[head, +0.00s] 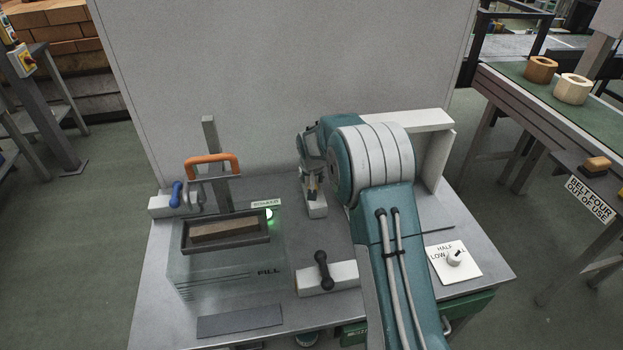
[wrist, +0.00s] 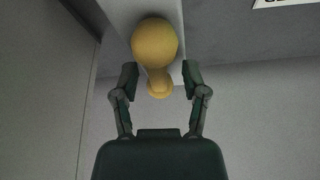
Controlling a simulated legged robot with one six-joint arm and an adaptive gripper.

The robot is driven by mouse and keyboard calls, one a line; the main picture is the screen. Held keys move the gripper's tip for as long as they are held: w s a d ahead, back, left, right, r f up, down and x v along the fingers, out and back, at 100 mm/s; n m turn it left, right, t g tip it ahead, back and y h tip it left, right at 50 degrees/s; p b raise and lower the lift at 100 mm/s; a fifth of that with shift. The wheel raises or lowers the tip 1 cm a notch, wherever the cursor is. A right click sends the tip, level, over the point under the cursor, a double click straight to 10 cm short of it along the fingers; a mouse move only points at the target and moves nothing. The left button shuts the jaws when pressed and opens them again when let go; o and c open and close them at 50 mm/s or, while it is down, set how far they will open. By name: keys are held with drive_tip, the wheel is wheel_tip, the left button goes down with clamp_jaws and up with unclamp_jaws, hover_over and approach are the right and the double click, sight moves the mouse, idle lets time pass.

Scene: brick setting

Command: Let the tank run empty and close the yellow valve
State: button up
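The yellow valve (wrist: 154,40) shows in the wrist view as a round knob with a narrower handle pointing toward my gripper, on a pale block. My gripper (wrist: 159,74) is open, with one finger on each side of the handle's end and a gap on both sides. In the head view my gripper (head: 313,188) points down at the back middle of the table and hides the yellow valve there. The see-through tank (head: 225,280), marked FILL, stands at the front left; I cannot tell its water level. A green light (head: 269,214) glows at its back right corner.
A tray with a brick (head: 225,229) sits over the tank below an orange handle (head: 212,162). A blue-handled valve (head: 177,194) is at left, a black-handled valve (head: 322,268) at front middle. A dial (head: 454,258) is right of my arm. A tall grey panel (head: 280,80) stands behind.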

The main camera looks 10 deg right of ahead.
drive_tip(key=v, duration=1.1)
drive_tip(key=shift+s+r, duration=0.2)
drive_tip(key=shift+r, duration=0.15)
drive_tip(key=shift+a, duration=0.1)
drive_tip(key=s+r, duration=1.3)
drive_tip(key=s, duration=0.4)
drive_tip(key=s+f+n+t, duration=0.1)
drive_tip(key=s, duration=2)
drive_tip(key=shift+s+d+f+n+y, duration=0.2)
drive_tip(key=shift+s+d+n+y, duration=0.1)
drive_tip(key=shift+d+n, duration=0.15)
drive_tip(key=shift+w, duration=0.15)
